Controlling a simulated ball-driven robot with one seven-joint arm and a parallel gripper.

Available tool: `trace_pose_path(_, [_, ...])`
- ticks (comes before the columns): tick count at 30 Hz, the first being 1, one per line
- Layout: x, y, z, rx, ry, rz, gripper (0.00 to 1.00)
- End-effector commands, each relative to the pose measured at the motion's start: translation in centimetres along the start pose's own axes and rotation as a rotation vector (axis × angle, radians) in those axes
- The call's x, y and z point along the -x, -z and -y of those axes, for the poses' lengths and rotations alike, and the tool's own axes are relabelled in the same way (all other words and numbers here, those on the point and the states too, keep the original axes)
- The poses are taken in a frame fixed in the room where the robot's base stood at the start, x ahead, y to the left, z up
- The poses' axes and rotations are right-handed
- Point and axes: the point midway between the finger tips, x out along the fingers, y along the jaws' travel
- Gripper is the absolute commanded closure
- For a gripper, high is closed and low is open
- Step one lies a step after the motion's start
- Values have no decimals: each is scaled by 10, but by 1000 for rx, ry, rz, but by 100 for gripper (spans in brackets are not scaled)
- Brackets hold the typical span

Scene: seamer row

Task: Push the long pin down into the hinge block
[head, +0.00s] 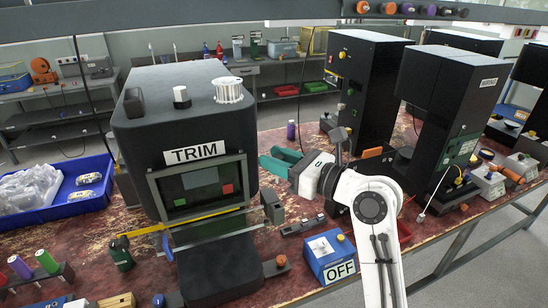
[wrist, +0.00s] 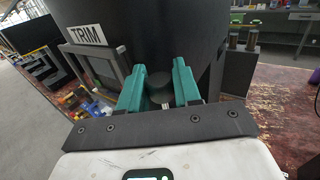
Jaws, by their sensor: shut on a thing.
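My gripper (head: 272,162) has teal fingers and hangs beside the right side of the TRIM machine. In the wrist view its fingers (wrist: 160,80) are closed around a dark, round-ended thing (wrist: 159,84). This may be the long pin; its length and lower end are hidden. A small dark grey block (head: 272,207) stands at the right edge of the machine's guard, below my fingers, and may be the hinge block. I cannot see whether the held thing touches it. No bore is visible.
The black TRIM machine (head: 185,125) stands close by, its framed guard (head: 200,188) in front. A blue OFF switch box (head: 331,256) sits front right. A blue bin (head: 70,198) is at left. Two brownish posts (wrist: 242,41) rise at right in the wrist view.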

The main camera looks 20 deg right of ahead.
Motion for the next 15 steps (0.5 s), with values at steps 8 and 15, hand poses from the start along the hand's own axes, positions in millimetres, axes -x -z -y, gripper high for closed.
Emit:
trace_pose_path(8, [1,1,0,-1,3,-3,96])
trace_pose_path(15, [1,13,0,-1,2,-4,96])
